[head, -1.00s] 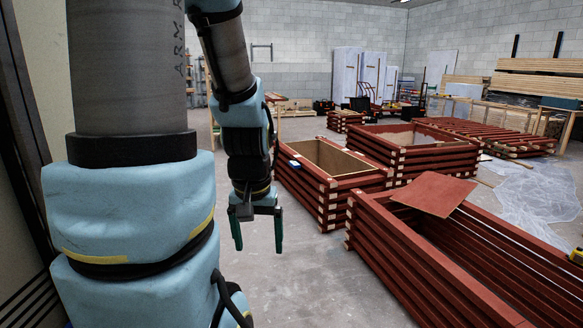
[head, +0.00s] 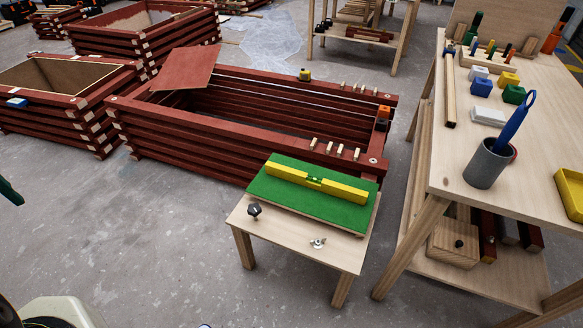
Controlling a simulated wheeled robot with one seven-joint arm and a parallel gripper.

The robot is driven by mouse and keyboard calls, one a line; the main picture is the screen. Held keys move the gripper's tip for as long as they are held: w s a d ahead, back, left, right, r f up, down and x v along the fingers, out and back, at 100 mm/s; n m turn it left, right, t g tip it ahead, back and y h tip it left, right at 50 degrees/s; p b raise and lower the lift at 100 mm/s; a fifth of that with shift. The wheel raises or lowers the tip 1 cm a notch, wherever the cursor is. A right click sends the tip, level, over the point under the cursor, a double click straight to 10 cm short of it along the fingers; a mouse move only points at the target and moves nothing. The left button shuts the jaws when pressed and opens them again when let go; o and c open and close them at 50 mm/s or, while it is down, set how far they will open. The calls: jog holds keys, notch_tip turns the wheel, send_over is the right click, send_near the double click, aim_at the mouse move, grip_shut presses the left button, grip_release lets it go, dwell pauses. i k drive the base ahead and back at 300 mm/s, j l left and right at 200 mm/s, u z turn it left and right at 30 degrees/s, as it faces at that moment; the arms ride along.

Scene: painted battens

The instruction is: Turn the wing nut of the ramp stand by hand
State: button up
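The small wooden stand (head: 285,240) is low, with a green-topped board (head: 310,205) on it. The board looks slightly sloped, and a yellow spirit level (head: 316,183) lies along it. A metal wing nut (head: 317,242) is on the stand's top near its front edge, in front of the board. A dark knob (head: 254,210) stands at the stand's left side. Of my gripper, only one dark green fingertip (head: 10,192) shows at the left edge, well away from the stand. The rest of it is out of the picture.
A red batten frame (head: 250,125) stands right behind the stand. A workbench (head: 450,165) with a pen cup (head: 487,165), blocks and tools stands close on the right. Bare concrete floor (head: 130,235) is clear to the left and in front.

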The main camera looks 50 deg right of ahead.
aim_at(323, 239)
jog(key=z, duration=1.85)
